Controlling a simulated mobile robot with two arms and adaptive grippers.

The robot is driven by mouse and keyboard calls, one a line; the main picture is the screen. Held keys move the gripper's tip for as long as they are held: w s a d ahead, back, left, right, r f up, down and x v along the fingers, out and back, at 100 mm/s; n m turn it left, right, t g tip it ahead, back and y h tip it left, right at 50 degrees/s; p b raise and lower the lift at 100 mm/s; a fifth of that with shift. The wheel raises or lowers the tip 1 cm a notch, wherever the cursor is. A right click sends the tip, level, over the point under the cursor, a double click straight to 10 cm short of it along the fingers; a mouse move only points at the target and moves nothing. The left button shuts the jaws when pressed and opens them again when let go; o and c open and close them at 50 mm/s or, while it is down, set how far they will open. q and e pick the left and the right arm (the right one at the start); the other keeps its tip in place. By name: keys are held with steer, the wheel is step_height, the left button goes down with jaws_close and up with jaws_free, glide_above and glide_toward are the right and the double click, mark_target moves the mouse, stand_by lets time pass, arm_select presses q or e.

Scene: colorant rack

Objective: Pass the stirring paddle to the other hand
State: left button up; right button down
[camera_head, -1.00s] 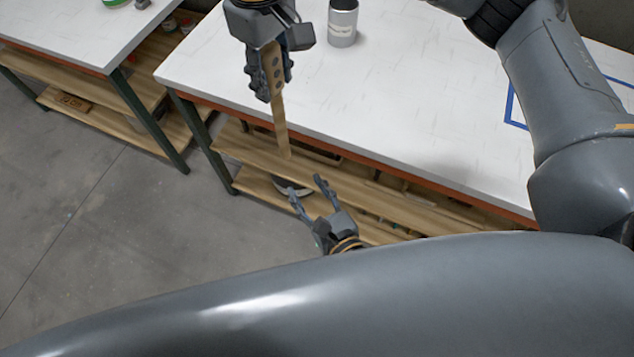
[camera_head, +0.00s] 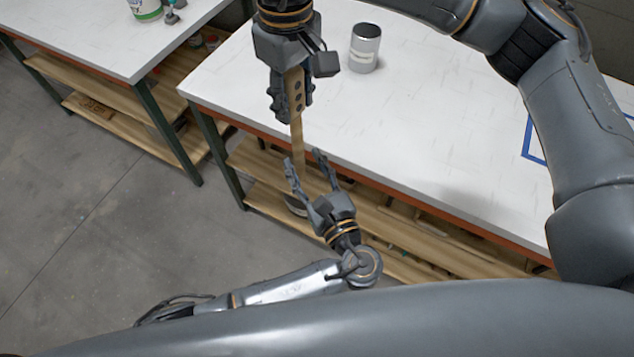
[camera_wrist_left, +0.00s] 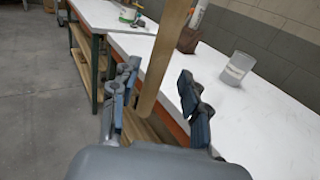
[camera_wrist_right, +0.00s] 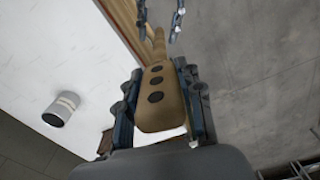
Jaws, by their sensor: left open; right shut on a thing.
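The wooden stirring paddle (camera_head: 297,130) hangs down from my right gripper (camera_head: 291,100), which is shut on its wide end with dark holes. The right wrist view shows that end of the paddle (camera_wrist_right: 158,95) between the right fingers (camera_wrist_right: 160,110). My left gripper (camera_head: 308,165) is open below, and the paddle's lower part reaches toward its fingertips. In the left wrist view the paddle (camera_wrist_left: 160,60) stands between the spread left fingers (camera_wrist_left: 158,85), with a gap visible to the right finger. I cannot tell whether it touches the left one.
A white-topped table (camera_head: 430,130) with wooden shelves below lies behind the grippers. A grey can (camera_head: 365,48) stands on it, and blue tape (camera_head: 533,156) marks its right part. A second table (camera_head: 90,35) at the left holds a white and green container (camera_head: 146,9). Bare floor lies between.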

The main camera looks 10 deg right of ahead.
arm_select(q)
steer(key=shift+x, duration=0.9)
steer(key=shift+c, duration=0.2)
jaws_close()
arm_select(e)
steer(key=c, duration=0.8)
jaws_free()
